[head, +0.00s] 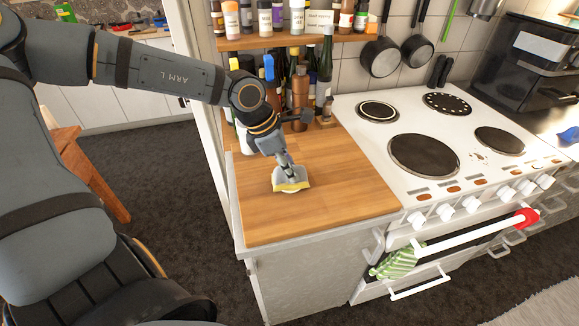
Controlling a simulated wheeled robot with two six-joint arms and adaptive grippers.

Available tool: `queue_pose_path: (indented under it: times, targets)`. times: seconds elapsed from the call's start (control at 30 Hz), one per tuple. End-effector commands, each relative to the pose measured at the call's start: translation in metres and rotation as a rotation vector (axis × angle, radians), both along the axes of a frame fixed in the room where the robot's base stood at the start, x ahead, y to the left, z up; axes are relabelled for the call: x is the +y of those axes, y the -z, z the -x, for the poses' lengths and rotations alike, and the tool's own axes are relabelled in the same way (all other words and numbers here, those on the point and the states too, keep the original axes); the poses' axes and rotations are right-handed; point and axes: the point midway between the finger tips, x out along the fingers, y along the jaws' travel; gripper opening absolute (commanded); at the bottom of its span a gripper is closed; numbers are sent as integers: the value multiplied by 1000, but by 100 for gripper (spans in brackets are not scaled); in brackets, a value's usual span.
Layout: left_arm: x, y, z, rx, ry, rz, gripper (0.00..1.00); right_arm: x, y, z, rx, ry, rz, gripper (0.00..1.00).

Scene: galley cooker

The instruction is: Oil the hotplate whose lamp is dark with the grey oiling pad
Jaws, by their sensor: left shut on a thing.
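My left gripper (287,167) is shut on the grey oiling pad (292,180), which has a pale yellow edge. The pad is at the wooden worktop; I cannot tell whether it touches the wood. The white cooker (390,184) stands to the right, apart from the pad. It has a large front left hotplate (424,155), a front right hotplate (499,141), a back left hotplate (377,111) and a spotted back right hotplate (447,104). Small brown-orange lamps (453,189) line its front edge; which one is dark is too small to tell. My right gripper is out of view.
The wooden worktop (340,200) is clear in front. Bottles (300,90) crowd its back under a spice shelf (270,40). Pans (381,57) hang behind the cooker. A black appliance (525,65) stands at right. Knobs (445,211) and an oven rail (470,236) project in front.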

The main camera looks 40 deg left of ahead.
Motion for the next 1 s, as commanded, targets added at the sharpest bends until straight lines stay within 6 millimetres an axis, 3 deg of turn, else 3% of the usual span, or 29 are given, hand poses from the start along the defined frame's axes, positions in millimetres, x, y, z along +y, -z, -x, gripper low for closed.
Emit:
queue_pose_path:
  times: [0.17, 0.8, 1.0]
  targets:
    - [-1, -7, 1, 5, 2, 0, 0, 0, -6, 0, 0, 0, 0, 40]
    - [0, -69, 0, 1, 0, 1, 0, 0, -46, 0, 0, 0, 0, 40]
    - [0, -70, 0, 1, 0, 0, 0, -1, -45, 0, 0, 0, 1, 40]
